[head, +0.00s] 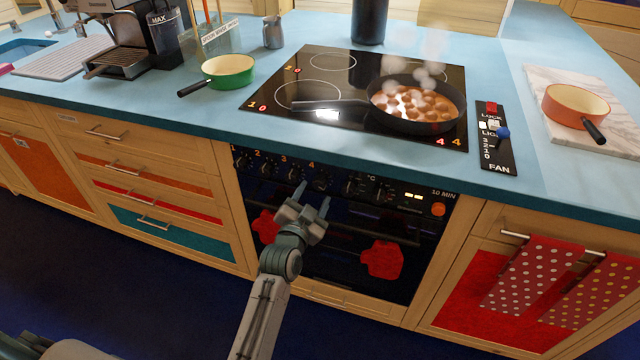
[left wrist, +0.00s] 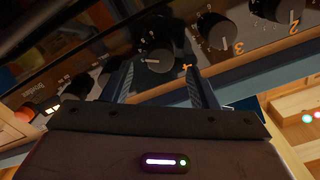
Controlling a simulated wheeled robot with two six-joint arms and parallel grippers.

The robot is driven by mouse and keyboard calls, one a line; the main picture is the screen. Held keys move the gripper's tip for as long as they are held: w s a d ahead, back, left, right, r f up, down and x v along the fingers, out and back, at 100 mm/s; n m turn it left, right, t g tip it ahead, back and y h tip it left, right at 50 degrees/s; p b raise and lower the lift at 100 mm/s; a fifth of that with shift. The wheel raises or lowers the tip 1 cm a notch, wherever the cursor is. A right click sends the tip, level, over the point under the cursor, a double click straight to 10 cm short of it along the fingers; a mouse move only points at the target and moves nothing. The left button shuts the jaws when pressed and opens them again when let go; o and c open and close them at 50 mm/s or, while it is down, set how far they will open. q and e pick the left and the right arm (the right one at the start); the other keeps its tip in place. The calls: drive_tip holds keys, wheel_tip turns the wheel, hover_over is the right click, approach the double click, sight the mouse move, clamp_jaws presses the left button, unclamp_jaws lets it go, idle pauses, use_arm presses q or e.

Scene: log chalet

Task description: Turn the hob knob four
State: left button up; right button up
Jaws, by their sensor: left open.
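Hob knob four (head: 322,178) is a black round knob on the dark oven panel, the rightmost of the numbered row below the "4" label. It also shows in the left wrist view (left wrist: 159,57), between the two fingers, with an orange 4 beside it. My left gripper (head: 313,197) is open just in front of and below the knob, its fingers pointing at the panel. I cannot tell whether they touch the knob. The black hob (head: 330,92) shows red digits "4 4" at its front right corner. My right gripper is not in view.
A frying pan (head: 416,118) of steaming brown food sits on the hob's right side. Knobs one to three (head: 294,172) are close to the left. Red mitt shapes (head: 383,260) are on the oven front. A fan switch panel (head: 496,150) lies right of the hob.

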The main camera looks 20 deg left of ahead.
sight(318, 185)
use_arm(q)
drive_tip(key=shift+w, duration=2)
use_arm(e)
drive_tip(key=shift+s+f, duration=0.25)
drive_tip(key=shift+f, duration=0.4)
use_arm(q)
drive_tip(key=c, duration=1)
drive_tip(key=shift+o, duration=0.2)
drive_tip(key=shift+p, duration=0.35)
